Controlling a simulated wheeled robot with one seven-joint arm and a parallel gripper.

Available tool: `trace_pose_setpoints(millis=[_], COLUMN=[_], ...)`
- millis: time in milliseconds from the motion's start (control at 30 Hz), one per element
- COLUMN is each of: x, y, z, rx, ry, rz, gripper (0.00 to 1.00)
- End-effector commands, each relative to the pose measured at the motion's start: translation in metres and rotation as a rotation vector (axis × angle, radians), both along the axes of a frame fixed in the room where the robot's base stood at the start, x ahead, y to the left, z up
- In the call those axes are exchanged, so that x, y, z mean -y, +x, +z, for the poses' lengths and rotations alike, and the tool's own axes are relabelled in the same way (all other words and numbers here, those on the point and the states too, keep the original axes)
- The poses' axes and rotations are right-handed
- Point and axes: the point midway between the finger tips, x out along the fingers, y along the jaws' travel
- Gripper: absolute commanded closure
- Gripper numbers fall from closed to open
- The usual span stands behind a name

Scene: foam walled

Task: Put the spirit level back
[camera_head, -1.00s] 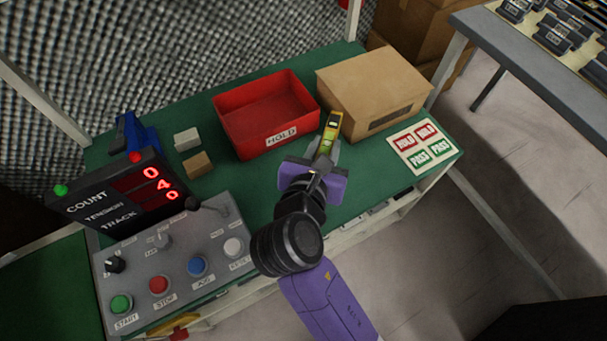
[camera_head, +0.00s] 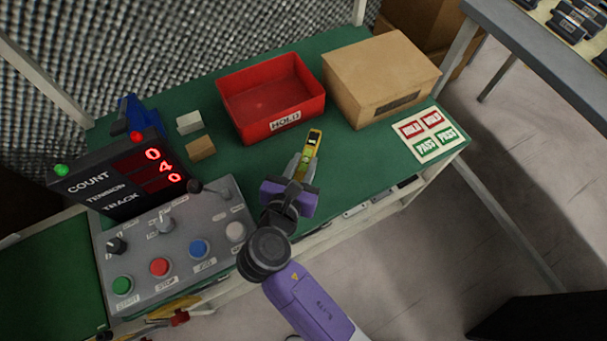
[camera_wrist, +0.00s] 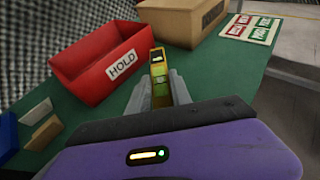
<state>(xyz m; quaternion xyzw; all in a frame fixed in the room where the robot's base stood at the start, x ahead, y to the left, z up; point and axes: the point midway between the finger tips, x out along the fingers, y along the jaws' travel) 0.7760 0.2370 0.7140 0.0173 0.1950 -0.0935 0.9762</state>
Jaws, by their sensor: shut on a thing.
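The spirit level (camera_head: 312,148) is a short yellow bar with a green vial, and it also shows in the wrist view (camera_wrist: 158,72). My gripper (camera_head: 304,168) is shut on its near end, and the level points away from me and slightly right. In the wrist view the two grey fingers (camera_wrist: 160,95) stand on either side of the level. The level is over the green bench top (camera_head: 350,160), in front of the red HOLD bin and the cardboard box. I cannot tell how high it is above the bench.
The red HOLD bin (camera_head: 272,97) is open and looks empty. A closed cardboard box (camera_head: 378,75) stands right of it. A HOLD/PASS label sheet (camera_head: 428,134) lies at the right. White (camera_head: 189,123) and tan blocks (camera_head: 200,148), a control panel (camera_head: 178,245) and a counter display (camera_head: 122,180) are left.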

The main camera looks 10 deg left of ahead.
Motion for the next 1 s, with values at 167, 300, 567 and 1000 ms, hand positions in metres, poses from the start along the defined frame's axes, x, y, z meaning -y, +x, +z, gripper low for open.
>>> trace_pose_setpoints(millis=[167, 300, 567, 1000], x=[0.000, 0.000, 0.000, 0.000], y=[0.000, 0.000, 0.000, 0.000], z=[-0.010, -0.026, -0.050, -0.052], rx=[0.002, 0.001, 0.002, 0.001], ry=[0.001, -0.001, 0.001, 0.001], rz=[0.001, -0.001, 0.001, 0.000], gripper=[1.00, 1.00, 1.00, 0.53])
